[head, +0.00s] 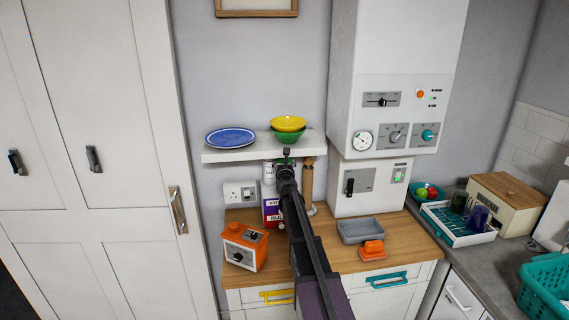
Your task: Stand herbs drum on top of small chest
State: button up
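My gripper (286,160) is in front of the wall shelf's underside, seen from behind along my dark arm. Its fingers are small and partly hidden, so I cannot tell whether it is open or shut. A small white cylinder (269,168) shows just left of it below the shelf; I cannot read a label or tell whether it is the herbs drum or whether it is touched. The low drawer unit (403,228) with a wooden top and yellow and teal handles may be the small chest; my arm crosses in front of it.
The shelf (228,155) holds a blue plate (231,138) and stacked yellow and green bowls (288,124). An orange appliance (245,247), a purple-and-red box (271,211), a grey tray (360,231) and an orange dish (372,250) crowd the wooden top. A boiler (400,60) stands right.

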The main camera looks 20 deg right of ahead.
jog(key=shift+w+r, duration=0.1)
jog(key=shift+w, duration=0.05)
dwell(0.4)
jog(key=shift+r+p, duration=0.4)
jog(key=shift+p, duration=0.4)
jog(key=v, duration=1.2)
jog(key=shift+d+f, duration=0.1)
jog(key=shift+f, duration=0.05)
jog(key=s+a+f+m+g, duration=0.45)
jog(key=s+f+m, duration=0.2)
jog(key=m, duration=0.45)
jog(key=s+a+f+m+g, duration=0.3)
jog(key=s+f+m+g, duration=0.2)
jog(key=s+m, duration=0.5)
jog(key=s+a+f+m+g+y, duration=0.3)
jog(key=s+a+m, duration=0.2)
jog(key=a, duration=0.3)
jog(key=s+a+f+m+g+y, duration=0.3)
jog(key=s+a+f+m+g, duration=0.1)
jog(key=s+a, duration=0.4)
jog(key=shift+s+a+m+y, duration=0.3)
jog(key=shift+a+m+y, duration=0.1)
jog(key=shift+m, duration=0.4)
